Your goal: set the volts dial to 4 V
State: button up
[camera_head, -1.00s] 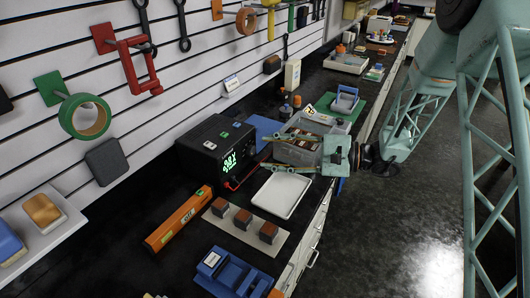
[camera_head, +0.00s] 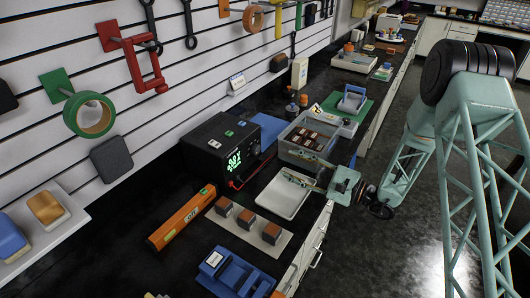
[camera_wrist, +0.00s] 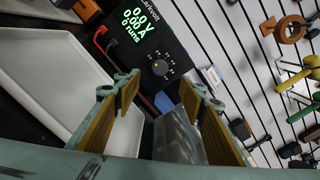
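The black bench power supply (camera_head: 213,147) stands at the wall side of the bench, with a lit green display. In the wrist view its display reads 0.0 V, 0.00 A and 0 runs. The round volts dial (camera_wrist: 160,68) sits below the readout, with small marks around it; I cannot read its setting. My gripper (camera_head: 292,165) is open and empty, over the white tray and beside the grey bin, apart from the supply. In the wrist view the two fingers (camera_wrist: 158,90) are spread wide, with the dial beyond and between their tips.
The white tray (camera_head: 275,201) and the grey bin (camera_head: 288,146) with brown blocks lie near the gripper. Red and black leads (camera_wrist: 101,36) plug into the supply's front. An orange level (camera_head: 180,218) and a blue holder (camera_head: 232,278) lie nearer on the bench.

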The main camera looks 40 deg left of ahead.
aim_at(258, 151)
dwell(0.4)
jog(key=shift+s+a, duration=0.15)
jog(key=shift+a, duration=2.15)
jog(key=shift+s+a, duration=0.2)
jog(key=shift+a, duration=2.1)
jog(key=shift+s+a, duration=0.15)
jog(key=shift+a, duration=2.15)
jog(key=shift+c, duration=0.7)
jog(key=c, duration=0.7)
